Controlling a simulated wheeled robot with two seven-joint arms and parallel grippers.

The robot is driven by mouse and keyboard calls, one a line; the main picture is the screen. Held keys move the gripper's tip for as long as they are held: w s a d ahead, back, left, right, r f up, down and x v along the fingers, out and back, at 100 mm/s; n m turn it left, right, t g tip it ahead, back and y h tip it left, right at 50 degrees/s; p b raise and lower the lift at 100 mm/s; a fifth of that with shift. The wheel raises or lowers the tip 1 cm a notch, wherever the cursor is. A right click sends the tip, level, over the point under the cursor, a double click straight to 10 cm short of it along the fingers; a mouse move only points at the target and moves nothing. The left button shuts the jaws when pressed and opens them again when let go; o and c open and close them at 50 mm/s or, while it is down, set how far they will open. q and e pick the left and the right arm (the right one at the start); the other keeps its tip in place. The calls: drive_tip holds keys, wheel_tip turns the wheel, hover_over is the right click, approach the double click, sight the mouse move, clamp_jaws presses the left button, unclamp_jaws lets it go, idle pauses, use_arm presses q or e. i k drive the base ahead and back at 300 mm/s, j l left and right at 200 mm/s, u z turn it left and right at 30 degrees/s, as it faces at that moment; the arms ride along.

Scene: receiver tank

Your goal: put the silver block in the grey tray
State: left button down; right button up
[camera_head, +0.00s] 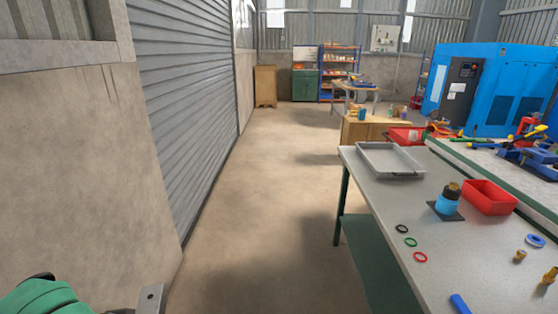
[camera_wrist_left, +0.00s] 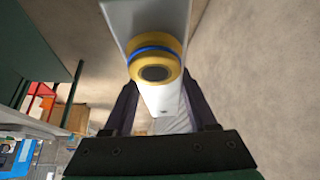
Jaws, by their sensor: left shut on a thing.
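The silver block (camera_wrist_left: 162,102) is a long pale metal piece with a small hole near one end. A yellow ring-shaped part with a blue band (camera_wrist_left: 155,64) shows against it in the left wrist view. My left gripper (camera_wrist_left: 158,90) is shut on the block, its dark fingers on either side. In the head view, the block's end (camera_head: 151,298) shows at the bottom left, beside my green left arm, away from the bench. The grey tray (camera_head: 365,168) sits at the far left end of the bench and looks empty. My right gripper is not in view.
The bench (camera_head: 385,215) carries a blue bottle (camera_head: 447,203), a red bin (camera_head: 490,198), several rings and small fittings, and a blue item (camera_head: 459,304) at the front. Open floor (camera_head: 265,210) lies between the left wall and the bench.

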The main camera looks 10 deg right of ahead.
sight(388, 162)
drive_tip(key=i+z, duration=0.45)
drive_tip(key=i, duration=1.85)
drive_tip(key=i+j+z, duration=0.1)
drive_tip(key=i+z, duration=0.35)
drive_tip(key=i+j+z, duration=0.2)
drive_tip(key=i+z, duration=0.15)
drive_tip(key=z, duration=0.15)
drive_tip(key=i+j+z, duration=0.3)
drive_tip(key=z, duration=2.4)
drive_tip(key=k+j, duration=0.05)
